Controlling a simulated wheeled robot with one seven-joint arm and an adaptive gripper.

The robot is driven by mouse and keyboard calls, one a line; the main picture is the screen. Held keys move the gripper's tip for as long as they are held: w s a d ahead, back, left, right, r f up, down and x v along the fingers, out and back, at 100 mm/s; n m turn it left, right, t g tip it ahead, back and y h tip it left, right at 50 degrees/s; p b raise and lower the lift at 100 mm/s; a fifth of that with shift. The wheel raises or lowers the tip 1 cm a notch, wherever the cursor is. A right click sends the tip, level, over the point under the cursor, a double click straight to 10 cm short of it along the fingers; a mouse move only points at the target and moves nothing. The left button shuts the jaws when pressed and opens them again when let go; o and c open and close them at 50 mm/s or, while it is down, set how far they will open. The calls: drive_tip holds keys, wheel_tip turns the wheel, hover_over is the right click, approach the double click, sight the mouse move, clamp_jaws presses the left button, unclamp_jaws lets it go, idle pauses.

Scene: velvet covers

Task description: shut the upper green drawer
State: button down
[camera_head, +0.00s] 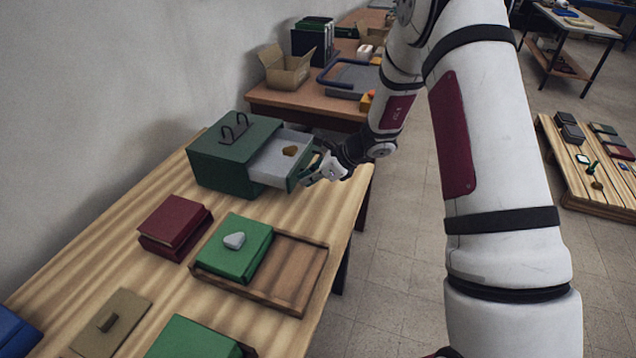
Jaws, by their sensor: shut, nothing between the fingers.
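A green cabinet (222,165) with dark handles on top stands at the back of the wooden table. Its one visible drawer (277,160) is pulled out to the right, with a green front (299,170) and a pale inside. A small tan-brown lump (290,151) lies in the drawer. My gripper (309,179) is at the outer side of the drawer front, shut and holding nothing. Whether it touches the front I cannot tell. The fingertips are small in view and partly merge with the drawer front. A lower drawer cannot be made out.
On the same table (95,255) are a red book (173,224), a wooden tray (312,262) with a green book (236,250) and grey stone (234,240), and a tan board (112,322). A second table behind holds an open cardboard box (286,70).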

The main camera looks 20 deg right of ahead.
drive_tip(key=b, duration=0.3)
approach(267, 168)
drive_tip(key=a+f, duration=0.4)
drive_tip(key=a, duration=0.1)
drive_tip(key=shift+s+f, duration=0.1)
drive_tip(key=shift+f, duration=0.1)
drive_tip(key=shift+w+a+r, duration=0.1)
drive_tip(key=shift+w+a, duration=0.15)
drive_tip(key=shift+a, duration=0.25)
